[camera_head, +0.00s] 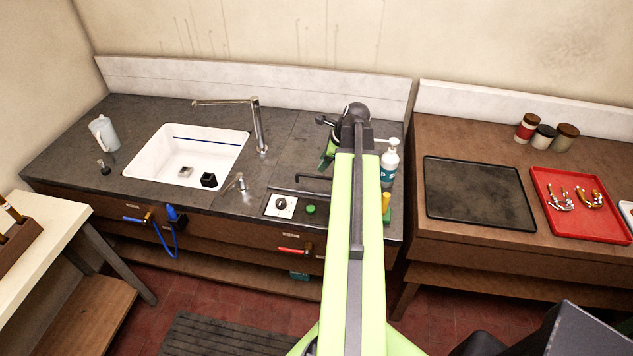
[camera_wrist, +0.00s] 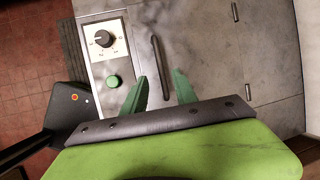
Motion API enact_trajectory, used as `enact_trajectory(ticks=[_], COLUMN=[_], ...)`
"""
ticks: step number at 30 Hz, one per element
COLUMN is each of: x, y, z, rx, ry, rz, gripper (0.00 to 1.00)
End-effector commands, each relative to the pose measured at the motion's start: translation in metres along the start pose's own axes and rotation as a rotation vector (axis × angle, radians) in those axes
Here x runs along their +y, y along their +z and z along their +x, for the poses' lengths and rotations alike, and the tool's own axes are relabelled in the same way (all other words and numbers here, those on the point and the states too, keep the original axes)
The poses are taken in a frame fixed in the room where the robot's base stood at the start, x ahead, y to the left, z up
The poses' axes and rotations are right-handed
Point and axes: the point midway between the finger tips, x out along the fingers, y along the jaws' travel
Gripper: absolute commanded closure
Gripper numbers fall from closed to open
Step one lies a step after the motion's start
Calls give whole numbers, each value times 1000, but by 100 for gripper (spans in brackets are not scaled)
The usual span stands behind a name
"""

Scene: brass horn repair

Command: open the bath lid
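The bath lid (camera_head: 292,158) is a dark grey plate lying flat and shut in the worktop, right of the sink. A dark bar handle (camera_head: 313,178) runs along its front edge. In the wrist view the lid (camera_wrist: 210,50) fills much of the picture, with the handle (camera_wrist: 159,58) upright and two small hinges on the far right. My gripper (camera_wrist: 160,76) is open, its two green fingers apart with the handle's lower end seen between them. I cannot tell the height gap. In the head view my gripper (camera_head: 325,163) is over the lid, partly hidden by my arm.
A white panel with a dial (camera_head: 281,205) and a green button (camera_head: 310,209) sits in front of the lid. A tap (camera_head: 258,128) and sink (camera_head: 188,152) are left. A pump bottle (camera_head: 389,163) stands close on the right. A red-handled valve (camera_head: 293,250) is below.

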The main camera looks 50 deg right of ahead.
Motion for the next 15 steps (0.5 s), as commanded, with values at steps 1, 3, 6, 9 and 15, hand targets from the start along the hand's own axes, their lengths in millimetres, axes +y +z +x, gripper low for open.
enact_trajectory(ticks=[1, 3, 6, 9, 15], x=[1, 1, 1, 1, 0], y=[-4, -4, -3, -2, 0], z=[22, 38, 58, 72, 85], rx=[0, 0, 0, 0, 0], ry=[0, 0, 0, -1, 0], rz=[-2, -2, -2, -2, -2], gripper=[66, 66, 66, 66, 66])
